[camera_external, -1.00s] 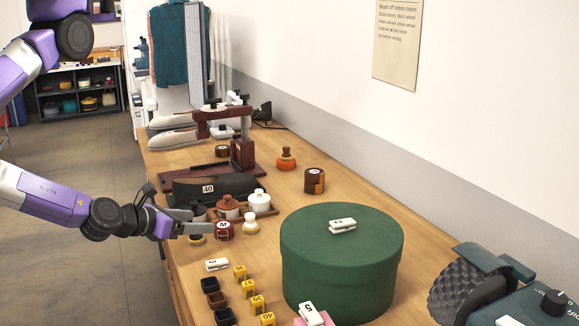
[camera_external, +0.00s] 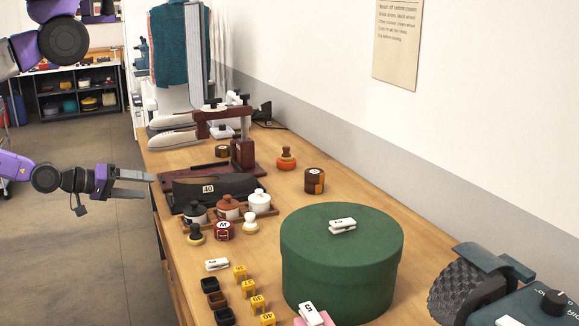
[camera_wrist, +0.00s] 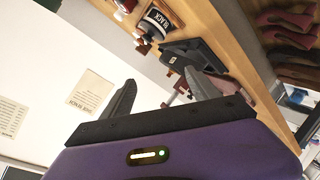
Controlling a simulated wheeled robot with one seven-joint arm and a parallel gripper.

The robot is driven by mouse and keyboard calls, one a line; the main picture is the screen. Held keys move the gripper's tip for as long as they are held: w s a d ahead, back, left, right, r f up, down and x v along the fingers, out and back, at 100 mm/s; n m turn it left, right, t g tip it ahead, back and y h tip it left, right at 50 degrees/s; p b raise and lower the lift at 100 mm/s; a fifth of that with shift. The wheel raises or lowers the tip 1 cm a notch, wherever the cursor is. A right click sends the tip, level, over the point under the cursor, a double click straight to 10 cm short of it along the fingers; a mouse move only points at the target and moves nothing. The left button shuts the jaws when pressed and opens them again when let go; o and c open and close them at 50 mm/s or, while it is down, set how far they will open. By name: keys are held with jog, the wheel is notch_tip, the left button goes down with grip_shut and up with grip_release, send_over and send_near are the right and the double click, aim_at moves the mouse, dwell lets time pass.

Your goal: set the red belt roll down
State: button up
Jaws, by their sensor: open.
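I cannot clearly make out the roll in that view.
A big green round box (camera_external: 340,262) stands to the right of the roll. Yellow numbered markers (camera_external: 248,288) and small black trays (camera_external: 216,300) lie in front. Open floor lies left of the worktop.

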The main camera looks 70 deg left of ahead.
jog(key=w+a+r+m+h, duration=0.1)
jog(key=a+r+m, duration=0.3)
jog(key=m, duration=0.8)
jog(key=shift+w+a+r+t+h, duration=0.3)
jog(key=shift+r+t+h, duration=0.1)
jog(key=shift+r+h, duration=0.15)
